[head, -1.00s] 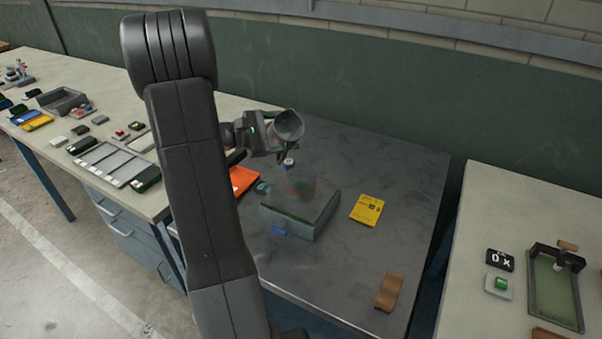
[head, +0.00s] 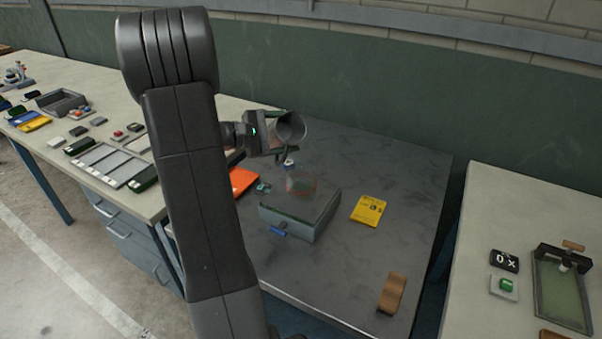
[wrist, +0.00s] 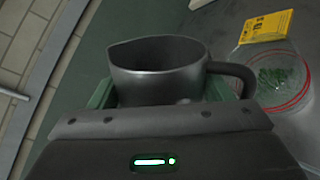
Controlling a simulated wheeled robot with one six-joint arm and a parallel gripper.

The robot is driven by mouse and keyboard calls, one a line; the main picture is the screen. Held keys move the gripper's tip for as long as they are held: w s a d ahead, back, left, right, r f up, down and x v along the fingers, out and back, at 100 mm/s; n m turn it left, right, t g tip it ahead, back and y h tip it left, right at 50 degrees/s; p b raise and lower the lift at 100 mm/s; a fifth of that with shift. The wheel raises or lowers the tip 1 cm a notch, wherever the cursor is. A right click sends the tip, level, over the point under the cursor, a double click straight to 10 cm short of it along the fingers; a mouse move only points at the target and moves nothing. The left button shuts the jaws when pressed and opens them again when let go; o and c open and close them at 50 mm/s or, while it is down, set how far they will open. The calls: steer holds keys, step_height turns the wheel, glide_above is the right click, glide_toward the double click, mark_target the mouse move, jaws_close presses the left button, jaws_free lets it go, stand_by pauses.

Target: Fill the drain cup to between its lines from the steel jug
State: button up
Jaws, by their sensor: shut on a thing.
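The steel jug (head: 292,129) is grey and hangs tilted in the head view, its open mouth showing. In the wrist view the jug (wrist: 160,75) has its lip to the left and its handle to the right; its inside looks dark. My gripper (head: 272,134) is shut on the jug, up and behind the drain cup. The drain cup (head: 301,187) is clear with red lines and stands at the grey box. The cup (wrist: 275,82) also shows in the wrist view, to the right of the jug, with green bits inside. I cannot make out a liquid level or a stream.
The grey box (head: 308,226) has a blue part (head: 279,230) at its front. A yellow card (head: 369,210) lies to its right, and an orange item (head: 243,181) to its left. A brown wooden piece (head: 391,293) lies near the front edge. The dark table's right side is mostly clear.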

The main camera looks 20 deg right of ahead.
steer(key=shift+s+f+m+b, duration=0.1)
steer(key=shift+f+m+b, duration=0.05)
steer(key=shift+m+b, duration=0.3)
steer(key=shift+s+d+b, duration=0.1)
steer(key=shift+s+b, duration=0.2)
steer(key=shift+s, duration=0.05)
stand_by(0.4)
steer(key=shift+w+r+m+b, duration=0.35)
steer(key=shift+m, duration=0.3)
stand_by(0.4)
steer(key=shift+f+t+y+b, duration=0.1)
steer(key=shift+t+y+b, duration=0.2)
steer(key=shift+t, duration=0.1)
